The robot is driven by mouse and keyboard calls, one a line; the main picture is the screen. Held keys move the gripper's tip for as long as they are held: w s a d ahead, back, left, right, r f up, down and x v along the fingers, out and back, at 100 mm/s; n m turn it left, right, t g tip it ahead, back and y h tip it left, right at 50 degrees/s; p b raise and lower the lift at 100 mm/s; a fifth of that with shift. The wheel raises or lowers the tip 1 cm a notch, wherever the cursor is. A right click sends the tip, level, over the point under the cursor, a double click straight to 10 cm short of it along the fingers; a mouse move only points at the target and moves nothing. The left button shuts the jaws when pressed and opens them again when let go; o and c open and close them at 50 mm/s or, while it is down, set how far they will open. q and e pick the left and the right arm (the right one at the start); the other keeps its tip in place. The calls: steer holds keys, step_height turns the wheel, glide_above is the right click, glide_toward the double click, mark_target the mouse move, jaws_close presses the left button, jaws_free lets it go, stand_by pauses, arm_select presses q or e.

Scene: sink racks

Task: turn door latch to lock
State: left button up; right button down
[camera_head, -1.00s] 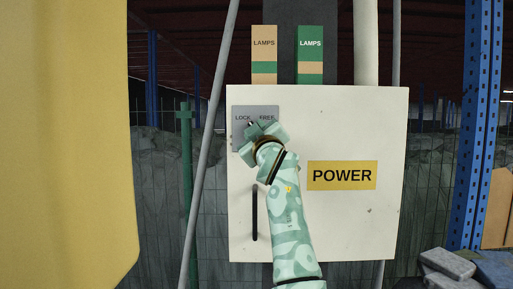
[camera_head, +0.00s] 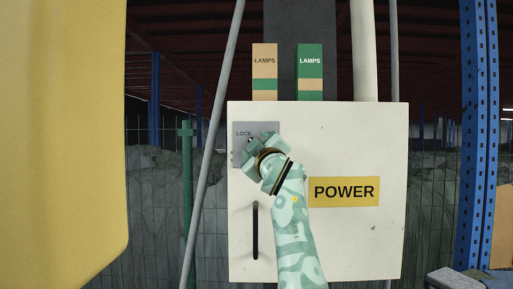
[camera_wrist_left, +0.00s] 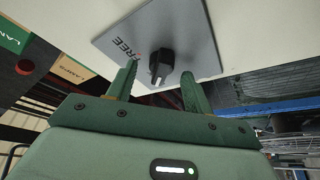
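The grey latch plate (camera_head: 239,152) is on the upper left of the white cabinet door. Its LOCK label shows in the head view, while my gripper hides the FREE side. The black latch knob (camera_wrist_left: 160,62) stands out from the plate in the left wrist view, near the FREE label (camera_wrist_left: 122,47). My left gripper (camera_head: 260,141) is in front of the plate. Its fingers (camera_wrist_left: 157,86) are open, with the knob showing between and just beyond the tips. I see no grip on the knob. My right gripper is not in view.
The white cabinet (camera_head: 330,240) has a black vertical handle (camera_head: 255,231) below the plate and a yellow POWER sign (camera_head: 344,191) to the right. A large yellow panel (camera_head: 70,130) fills the left side.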

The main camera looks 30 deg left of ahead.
arm_select(q)
steer(key=shift+s, duration=0.1)
steer(key=b+v, duration=0.3)
steer(key=v, duration=1.3)
steer(key=shift+d, duration=0.2)
